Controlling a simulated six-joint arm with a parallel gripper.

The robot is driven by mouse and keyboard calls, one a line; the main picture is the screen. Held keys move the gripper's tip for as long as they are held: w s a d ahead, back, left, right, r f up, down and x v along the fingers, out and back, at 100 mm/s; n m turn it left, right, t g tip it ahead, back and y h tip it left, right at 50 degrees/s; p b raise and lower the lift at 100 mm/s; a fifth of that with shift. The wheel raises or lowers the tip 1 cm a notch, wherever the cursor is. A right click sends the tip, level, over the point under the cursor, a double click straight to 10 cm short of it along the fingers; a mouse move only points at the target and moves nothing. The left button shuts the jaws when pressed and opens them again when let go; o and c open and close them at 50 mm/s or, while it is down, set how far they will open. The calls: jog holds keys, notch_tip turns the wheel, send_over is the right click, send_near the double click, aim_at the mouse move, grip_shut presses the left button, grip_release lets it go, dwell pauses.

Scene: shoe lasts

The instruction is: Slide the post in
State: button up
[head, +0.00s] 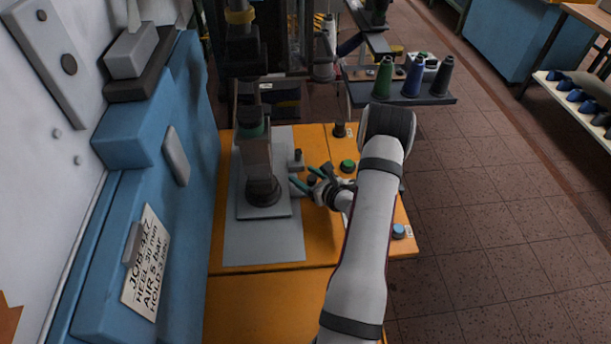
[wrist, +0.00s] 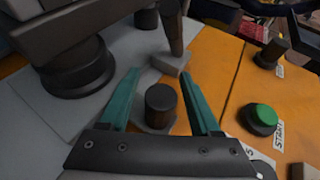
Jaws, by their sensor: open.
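The post (head: 257,160) is an upright grey-brown piece on a dark round foot, on a raised grey plate under the machine's head. Its dark round foot (wrist: 77,70) shows at the upper left of the wrist view. My gripper (head: 300,173) is to the right of the post, with its teal fingers pointing toward the plate. In the wrist view my gripper (wrist: 160,75) is open, its fingers on either side of a short dark cylindrical knob (wrist: 160,105). I see gaps beside the knob.
A green START button (wrist: 264,115) and a dark knob (wrist: 272,52) are on the orange table (head: 250,300) to the right. A blue button (head: 398,231) is near the table's right edge. The blue machine housing (head: 150,220) stands left. Thread cones (head: 414,75) stand on a shelf behind.

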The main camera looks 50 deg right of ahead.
grip_shut()
dwell(1.4)
